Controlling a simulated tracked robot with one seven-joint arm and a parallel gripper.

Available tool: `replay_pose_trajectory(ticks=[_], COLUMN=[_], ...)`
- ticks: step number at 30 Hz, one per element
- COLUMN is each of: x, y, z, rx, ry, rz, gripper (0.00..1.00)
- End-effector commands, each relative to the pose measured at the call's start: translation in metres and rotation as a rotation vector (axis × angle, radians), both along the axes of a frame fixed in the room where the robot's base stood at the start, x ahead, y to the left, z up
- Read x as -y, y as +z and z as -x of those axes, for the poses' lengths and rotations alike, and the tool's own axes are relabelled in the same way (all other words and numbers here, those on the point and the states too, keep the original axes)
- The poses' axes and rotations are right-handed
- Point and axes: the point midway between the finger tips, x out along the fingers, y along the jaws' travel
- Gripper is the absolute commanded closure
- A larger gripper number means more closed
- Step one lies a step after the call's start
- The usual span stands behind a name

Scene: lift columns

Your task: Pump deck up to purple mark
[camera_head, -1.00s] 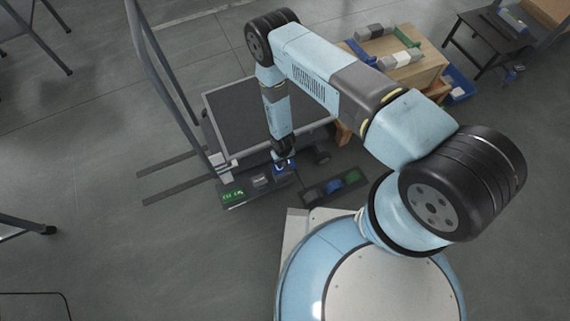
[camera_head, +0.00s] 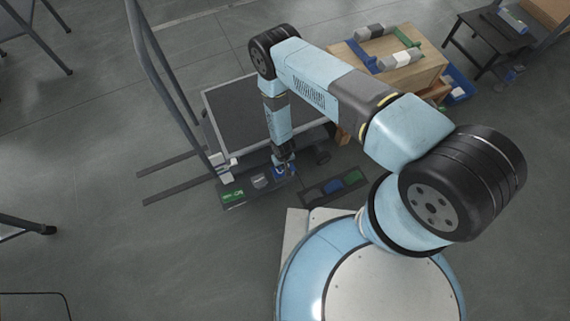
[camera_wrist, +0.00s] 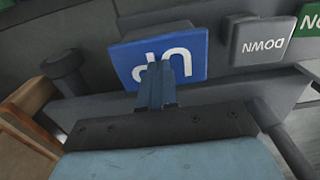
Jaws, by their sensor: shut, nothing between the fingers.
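The lift deck (camera_head: 240,110) is a dark flat platform with a pale rim, behind the pedal panel in the head view. The panel's front holds a blue UP pedal (camera_wrist: 190,50), a grey DOWN pedal (camera_wrist: 263,42) and a green pedal (camera_head: 233,196). My gripper (camera_wrist: 165,65) is shut and empty. Its fingertips lie over the blue UP pedal in the wrist view, at or very near its face; I cannot tell whether they press it. In the head view my gripper (camera_head: 284,160) is at the panel's right end. I cannot make out a purple mark.
A second dark panel (camera_head: 325,193) with coloured pads lies on the floor to the right. A wooden table (camera_head: 420,70) with grey and green pieces stands behind my arm. Grey uprights (camera_head: 150,60) rise left of the deck. The floor at lower left is largely clear.

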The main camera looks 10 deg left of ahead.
Motion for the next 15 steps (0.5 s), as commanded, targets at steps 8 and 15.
replay_pose_trajectory(ticks=[8, 15], x=[-0.001, -0.001], y=[0.012, 0.03], z=[-0.001, -0.001], rx=[0.002, 0.002], ry=[0.0, -0.001], rz=[-0.002, -0.002], gripper=[1.0, 1.0])
